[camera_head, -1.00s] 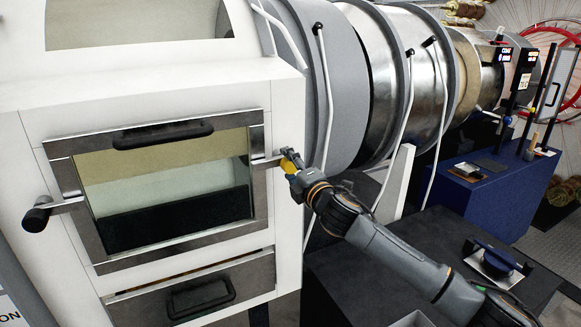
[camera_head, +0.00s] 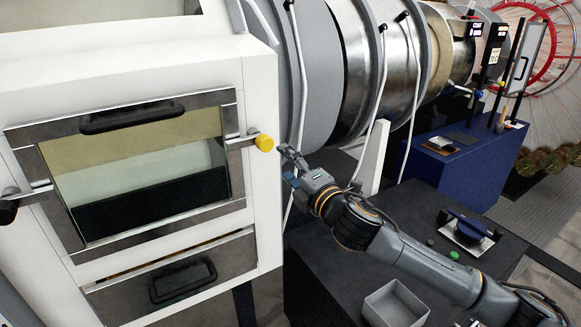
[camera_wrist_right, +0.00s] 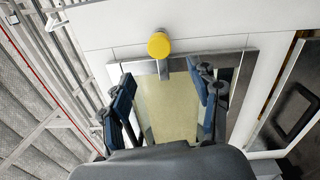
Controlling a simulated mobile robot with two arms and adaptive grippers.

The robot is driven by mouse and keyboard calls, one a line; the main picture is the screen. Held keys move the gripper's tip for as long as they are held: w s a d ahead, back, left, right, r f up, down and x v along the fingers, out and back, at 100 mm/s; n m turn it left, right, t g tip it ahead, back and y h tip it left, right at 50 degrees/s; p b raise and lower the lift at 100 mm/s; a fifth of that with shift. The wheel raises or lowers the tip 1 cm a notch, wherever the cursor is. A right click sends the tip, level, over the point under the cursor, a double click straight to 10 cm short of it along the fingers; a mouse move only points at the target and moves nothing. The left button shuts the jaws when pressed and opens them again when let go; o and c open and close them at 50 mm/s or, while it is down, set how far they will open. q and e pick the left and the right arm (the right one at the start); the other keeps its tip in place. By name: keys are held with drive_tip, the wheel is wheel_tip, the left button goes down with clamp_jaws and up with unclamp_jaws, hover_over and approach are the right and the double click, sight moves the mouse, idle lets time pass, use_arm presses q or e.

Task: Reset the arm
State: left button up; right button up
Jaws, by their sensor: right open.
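My right arm (camera_head: 400,250) reaches in from the lower right. My right gripper (camera_head: 285,165) is open and empty, a little to the right of the yellow knob (camera_head: 264,143) and apart from it. The knob sits on a metal lever at the right side of the framed window on the white machine (camera_head: 262,200). In the right wrist view the two blue-padded fingers (camera_wrist_right: 165,98) stand apart, and the yellow knob (camera_wrist_right: 159,45) shows beyond them, with nothing held. My left gripper is not in view.
A dark table (camera_head: 330,285) below my right arm holds a grey bin (camera_head: 395,303) and a blue-handled tool (camera_head: 468,228). A blue cabinet (camera_head: 455,165) stands behind. A drawer (camera_head: 180,278) is under the window (camera_head: 140,175). Large metal drums (camera_head: 355,70) fill the back.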

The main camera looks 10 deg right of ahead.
drive_tip(key=shift+s+d, duration=0.1)
drive_tip(key=shift+s, duration=0.2)
